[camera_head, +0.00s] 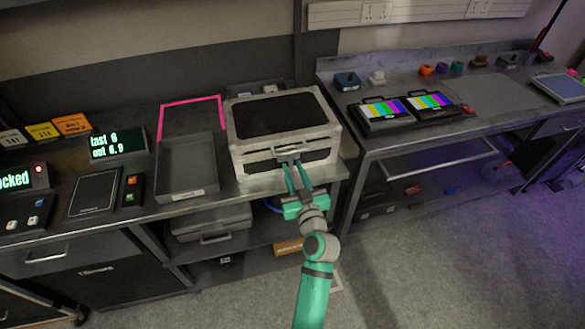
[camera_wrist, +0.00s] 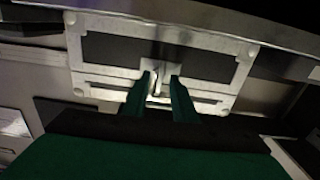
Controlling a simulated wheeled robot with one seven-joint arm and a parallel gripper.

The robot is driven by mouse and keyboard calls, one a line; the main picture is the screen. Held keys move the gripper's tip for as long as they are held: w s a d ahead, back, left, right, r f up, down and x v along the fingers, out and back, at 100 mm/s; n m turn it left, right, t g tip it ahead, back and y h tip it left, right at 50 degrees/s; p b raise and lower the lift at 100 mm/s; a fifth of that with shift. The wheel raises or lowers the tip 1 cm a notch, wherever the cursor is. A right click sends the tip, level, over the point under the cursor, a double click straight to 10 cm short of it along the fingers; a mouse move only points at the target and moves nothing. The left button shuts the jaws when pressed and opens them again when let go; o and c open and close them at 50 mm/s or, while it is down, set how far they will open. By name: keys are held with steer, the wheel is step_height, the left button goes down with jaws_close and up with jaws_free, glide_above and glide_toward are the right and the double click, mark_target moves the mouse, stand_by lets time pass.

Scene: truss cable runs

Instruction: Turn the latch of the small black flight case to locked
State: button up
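The small black flight case (camera_head: 282,115) stands on the bench, lid closed, with black panels and silver edging. In the wrist view its front face (camera_wrist: 205,66) fills the upper middle. The latch (camera_wrist: 157,79) is a small light metal lever at the middle of the front, pointing roughly downward in that view. My gripper (camera_head: 291,165) is at the case's front. In the wrist view my green fingers (camera_wrist: 162,84) are apart, one on each side of the latch. A gap shows beside the lever on the right; contact on the left cannot be told.
An empty grey tray (camera_head: 188,166) sits left of the case. A pink outline (camera_head: 190,101) is behind the tray. A grey case (camera_head: 212,224) lies on the shelf below. Two colour-bar monitors (camera_head: 383,110) stand on the right bench.

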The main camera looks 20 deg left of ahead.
steer(key=v, duration=0.9)
steer(key=shift+s+d, duration=0.15)
steer(key=shift+s, duration=0.05)
steer(key=s+d+f+m+h, duration=0.35)
steer(key=s+d+f, duration=0.2)
steer(key=s, duration=0.25)
steer(key=s+d+f+m+h, duration=0.2)
steer(key=s+d+f+h, duration=0.2)
steer(key=s+f, duration=0.3)
steer(key=s+d+r+h, duration=0.1)
steer(key=s+d+r, duration=0.1)
steer(key=s, duration=0.8)
steer(key=s+d+r+m+h, duration=0.1)
steer(key=s+r, duration=0.3)
steer(key=s, duration=0.7)
steer(key=shift+d+r, duration=0.15)
steer(key=shift+d, duration=0.3)
steer(key=shift+m+h, duration=0.25)
